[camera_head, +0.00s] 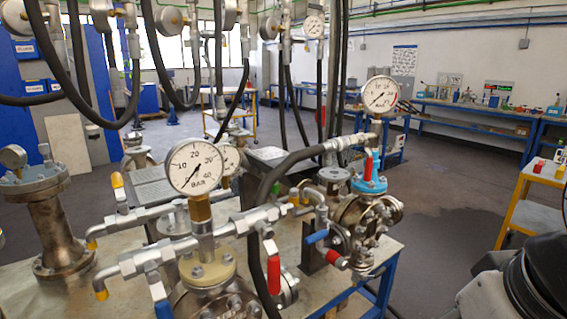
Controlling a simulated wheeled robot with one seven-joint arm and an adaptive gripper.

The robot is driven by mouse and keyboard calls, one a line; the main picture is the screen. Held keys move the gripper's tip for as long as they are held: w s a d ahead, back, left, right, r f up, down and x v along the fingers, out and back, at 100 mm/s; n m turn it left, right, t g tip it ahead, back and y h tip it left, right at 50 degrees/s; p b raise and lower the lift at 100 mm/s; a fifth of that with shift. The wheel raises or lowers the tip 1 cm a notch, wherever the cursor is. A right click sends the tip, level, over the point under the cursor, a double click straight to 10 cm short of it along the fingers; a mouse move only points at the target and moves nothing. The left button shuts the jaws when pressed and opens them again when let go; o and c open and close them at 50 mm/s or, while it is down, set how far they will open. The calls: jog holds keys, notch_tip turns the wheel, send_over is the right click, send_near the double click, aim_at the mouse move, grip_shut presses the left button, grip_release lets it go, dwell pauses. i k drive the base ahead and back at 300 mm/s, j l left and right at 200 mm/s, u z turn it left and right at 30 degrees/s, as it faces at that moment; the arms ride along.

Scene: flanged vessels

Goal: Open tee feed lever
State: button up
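Several coloured valve levers show on the piping of the flanged vessels; I cannot tell which is the tee feed lever. A long red lever (273,272) hangs down at the front middle. A blue lever (163,309) hangs at the lower left, cut by the frame edge. On the right vessel (366,212) are a blue lever (317,237), a red lever (335,258) and an upright red lever (368,167). A yellow lever (117,180) stands on the left pipe. My gripper is not in view; a dark and white part of my arm shows at the lower right.
A large gauge (195,167) rises from the front vessel, and another gauge (380,94) from the right vessel. Black hoses (252,262) hang in front of the piping. A flanged pipe (52,228) stands at left. Floor (440,225) is open right of the bench.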

aim_at(370, 162)
jog(key=i+l, duration=0.1)
jog(key=l, duration=0.4)
jog(key=i+l, duration=0.15)
jog(key=l, duration=0.4)
jog(key=i+l, duration=0.1)
jog(key=l, duration=0.4)
jog(key=u, duration=0.05)
